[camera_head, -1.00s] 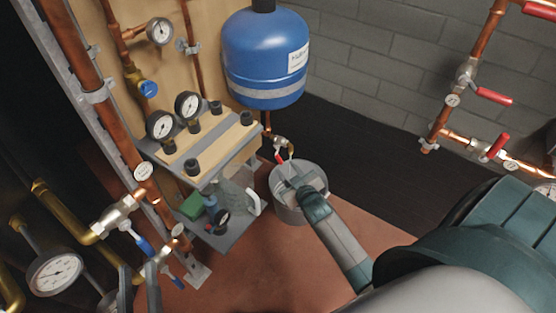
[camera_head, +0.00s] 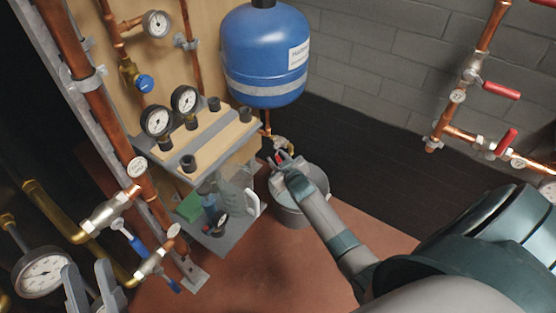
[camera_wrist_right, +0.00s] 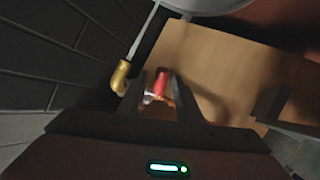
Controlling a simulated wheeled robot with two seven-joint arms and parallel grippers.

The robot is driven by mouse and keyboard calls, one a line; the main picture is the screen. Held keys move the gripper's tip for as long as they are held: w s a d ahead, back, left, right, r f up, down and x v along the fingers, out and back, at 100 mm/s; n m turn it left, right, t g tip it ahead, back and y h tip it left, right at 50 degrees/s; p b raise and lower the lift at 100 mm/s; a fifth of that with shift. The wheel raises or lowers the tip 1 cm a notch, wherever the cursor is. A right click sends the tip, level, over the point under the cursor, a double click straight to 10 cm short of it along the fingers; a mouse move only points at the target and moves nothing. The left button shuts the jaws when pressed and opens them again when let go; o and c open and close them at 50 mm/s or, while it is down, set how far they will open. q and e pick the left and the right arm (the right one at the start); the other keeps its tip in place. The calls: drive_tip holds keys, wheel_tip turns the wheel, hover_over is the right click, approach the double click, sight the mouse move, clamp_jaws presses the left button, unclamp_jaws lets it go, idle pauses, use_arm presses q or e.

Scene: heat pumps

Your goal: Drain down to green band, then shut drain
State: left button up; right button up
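The drain valve's red handle (camera_head: 279,158) sits under the blue vessel (camera_head: 265,55), above a grey bucket (camera_head: 293,214). In the right wrist view, my right gripper (camera_wrist_right: 165,80) has its fingers either side of the red handle (camera_wrist_right: 162,82), with a slight gap; firm contact is not visible. Beside it a brass spout (camera_wrist_right: 121,77) has a thin pale stream running toward the bucket (camera_wrist_right: 205,8). My left gripper (camera_head: 90,280) is open and empty at lower left, beside a large gauge (camera_head: 42,272). No green band can be made out on any dial.
A shelf (camera_head: 222,132) with two gauges (camera_head: 156,121) (camera_head: 184,100) and black knobs stands left of the bucket. A jug (camera_head: 238,197) sits below it. Copper pipes with blue-handled valves (camera_head: 137,245) are at left, red-handled ones (camera_head: 500,91) at right. The dark floor behind is clear.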

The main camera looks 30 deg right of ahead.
clamp_jaws()
use_arm(q)
drive_tip(key=shift+s+a+f, duration=0.1)
use_arm(e)
drive_tip(key=shift+f, duration=0.1)
